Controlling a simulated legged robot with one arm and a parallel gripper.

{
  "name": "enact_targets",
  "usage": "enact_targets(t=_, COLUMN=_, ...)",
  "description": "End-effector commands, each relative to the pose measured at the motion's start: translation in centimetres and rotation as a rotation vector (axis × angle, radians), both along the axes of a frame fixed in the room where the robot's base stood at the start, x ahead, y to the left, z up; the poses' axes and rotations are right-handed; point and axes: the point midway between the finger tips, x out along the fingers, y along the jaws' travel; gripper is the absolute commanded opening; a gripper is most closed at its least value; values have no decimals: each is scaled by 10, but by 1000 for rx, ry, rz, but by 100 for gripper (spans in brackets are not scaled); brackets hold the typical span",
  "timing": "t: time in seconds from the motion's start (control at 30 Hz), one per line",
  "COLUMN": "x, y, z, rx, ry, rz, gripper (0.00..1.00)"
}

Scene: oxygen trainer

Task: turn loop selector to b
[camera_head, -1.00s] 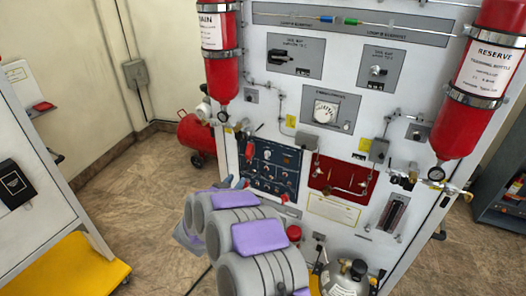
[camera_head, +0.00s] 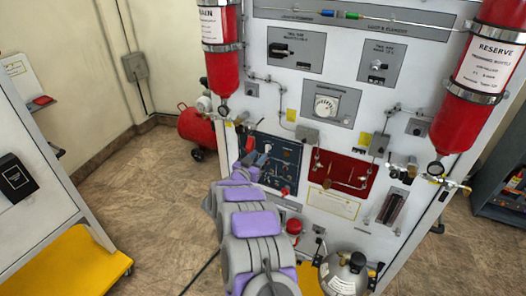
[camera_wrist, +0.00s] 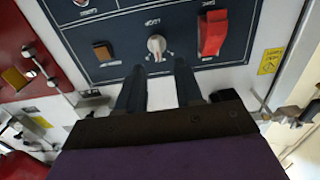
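A dark blue control panel (camera_head: 284,180) sits on the front of the white trainer board. In the wrist view the panel (camera_wrist: 110,62) carries a white rotary knob (camera_wrist: 157,44) with small markings around it. This may be the loop selector; its label is too small to read. My gripper (camera_wrist: 160,68) is open, with its two dark fingers spread just short of the knob and roughly centred on it. Nothing is between the fingers. In the head view my arm reaches the panel's left side, and the fingertips are hard to make out.
A red guarded switch (camera_wrist: 212,32) and an orange-brown switch (camera_wrist: 103,51) flank the knob. A red panel (camera_head: 340,177) with tubing sits beside the blue panel. A reserve bottle (camera_head: 477,90) hangs at right. A grey cylinder (camera_head: 343,272) stands below.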

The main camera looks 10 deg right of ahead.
Motion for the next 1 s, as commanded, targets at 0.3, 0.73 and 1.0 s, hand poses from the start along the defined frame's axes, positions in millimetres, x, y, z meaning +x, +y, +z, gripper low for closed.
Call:
enact_targets(t=0.3, x=31, y=-25, z=2, rx=-1, ry=-6, rz=-3, gripper=36)
enact_targets(t=0.73, x=38, y=-28, z=2, rx=0, ry=-2, rz=1, gripper=36)
enact_targets(t=1.0, x=38, y=-28, z=2, rx=0, ry=-2, rz=0, gripper=17)
